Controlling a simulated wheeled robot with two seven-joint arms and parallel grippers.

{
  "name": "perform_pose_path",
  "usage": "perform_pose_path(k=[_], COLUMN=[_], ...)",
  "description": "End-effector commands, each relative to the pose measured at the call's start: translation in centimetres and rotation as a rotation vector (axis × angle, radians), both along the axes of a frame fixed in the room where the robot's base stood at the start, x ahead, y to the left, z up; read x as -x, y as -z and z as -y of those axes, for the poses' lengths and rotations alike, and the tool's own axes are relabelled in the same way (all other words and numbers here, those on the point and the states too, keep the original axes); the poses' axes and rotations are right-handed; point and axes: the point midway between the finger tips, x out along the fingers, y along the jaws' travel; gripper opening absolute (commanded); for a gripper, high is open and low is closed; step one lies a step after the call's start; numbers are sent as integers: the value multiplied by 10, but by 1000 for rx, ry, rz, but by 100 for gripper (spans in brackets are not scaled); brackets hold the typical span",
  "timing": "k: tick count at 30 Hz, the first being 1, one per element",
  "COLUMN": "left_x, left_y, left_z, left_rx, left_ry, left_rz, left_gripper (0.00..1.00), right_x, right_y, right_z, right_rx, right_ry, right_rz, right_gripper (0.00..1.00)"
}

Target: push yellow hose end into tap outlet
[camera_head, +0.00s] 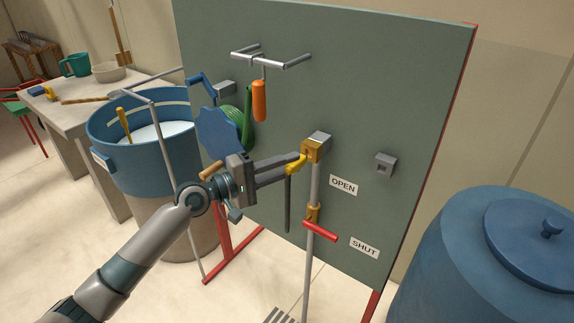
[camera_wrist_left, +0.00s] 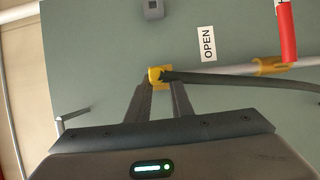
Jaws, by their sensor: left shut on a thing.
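My left gripper (camera_head: 291,170) is shut on the yellow hose end (camera_head: 297,166), with the dark hose (camera_head: 288,205) hanging down from it. The hose end's tip is right at the brass-yellow tap outlet block (camera_head: 313,150) on top of the grey upright pipe (camera_head: 315,184). I cannot tell whether it is inside the outlet or only against it. In the left wrist view the yellow hose end (camera_wrist_left: 156,76) is between the fingertips, and the hose (camera_wrist_left: 230,79) runs off to the right. The tap's red handle (camera_head: 320,231) is lower, below a yellow fitting (camera_head: 313,213). My right gripper is out of view.
The green board (camera_head: 350,90) stands behind, with an OPEN label (camera_head: 343,185), a SHUT label (camera_head: 364,248) and a grey socket block (camera_head: 385,164). An orange handle (camera_head: 259,100) hangs above the gripper. A blue tub (camera_head: 110,130) is at left, a blue barrel (camera_head: 450,260) at right.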

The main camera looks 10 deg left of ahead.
Motion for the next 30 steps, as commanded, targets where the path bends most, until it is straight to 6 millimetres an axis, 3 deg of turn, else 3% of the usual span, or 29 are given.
perform_pose_path(k=[30], left_x=[-15], left_y=[0], left_z=[6], left_rx=[1], left_ry=[0], left_rz=[1], left_gripper=[0], right_x=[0], right_y=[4], right_z=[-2], right_rx=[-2], right_ry=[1], right_rz=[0], right_gripper=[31])
